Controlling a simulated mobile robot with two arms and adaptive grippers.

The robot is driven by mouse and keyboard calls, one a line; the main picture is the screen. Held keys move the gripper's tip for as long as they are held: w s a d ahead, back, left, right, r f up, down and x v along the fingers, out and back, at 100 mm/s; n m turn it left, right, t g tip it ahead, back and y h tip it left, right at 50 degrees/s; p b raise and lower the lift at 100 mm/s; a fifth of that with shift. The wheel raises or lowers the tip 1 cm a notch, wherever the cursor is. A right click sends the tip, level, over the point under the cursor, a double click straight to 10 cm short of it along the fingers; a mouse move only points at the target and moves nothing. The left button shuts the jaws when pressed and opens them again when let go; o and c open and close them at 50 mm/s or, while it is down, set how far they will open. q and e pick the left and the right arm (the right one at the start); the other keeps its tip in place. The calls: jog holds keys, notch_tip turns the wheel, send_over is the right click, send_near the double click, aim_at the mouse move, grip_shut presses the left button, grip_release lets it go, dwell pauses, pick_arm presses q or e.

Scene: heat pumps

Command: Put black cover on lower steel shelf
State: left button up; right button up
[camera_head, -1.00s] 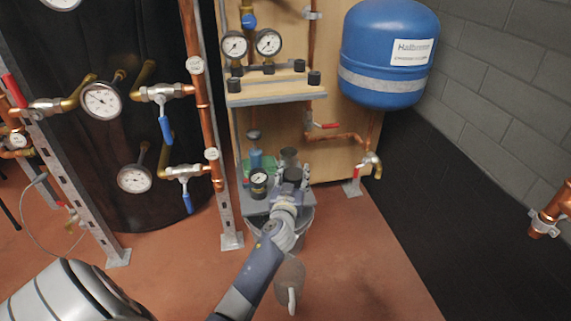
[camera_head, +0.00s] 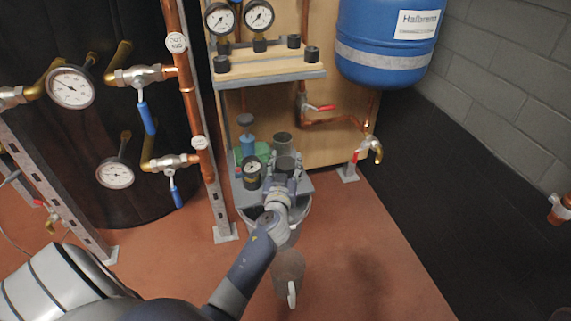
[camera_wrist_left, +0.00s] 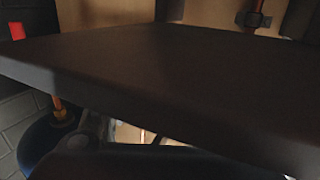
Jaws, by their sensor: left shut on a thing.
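My left gripper (camera_head: 283,187) is low over the lower steel shelf (camera_head: 300,187), a grey plate under the wooden upper shelf. It is shut on a small dark round piece, which looks like the black cover (camera_head: 286,163). The fingers partly hide the piece, and I cannot tell whether it touches the shelf. A dark grey cylinder (camera_head: 283,141) stands just behind it, and a black gauge (camera_head: 251,173) is to its left. A dark flat surface (camera_wrist_left: 170,80) fills most of the left wrist view, hiding the held piece. My right gripper is not in view.
The upper shelf (camera_head: 270,80) overhangs behind and carries several black knobs. A blue pump-like part (camera_head: 248,145) stands at the lower shelf's left. A copper pipe post (camera_head: 190,95) is at left.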

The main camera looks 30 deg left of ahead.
pick_arm(q)
jog(key=shift+f, duration=0.25)
jog(key=o, duration=0.9)
jog(key=shift+r, duration=0.1)
jog(key=shift+r, duration=0.1)
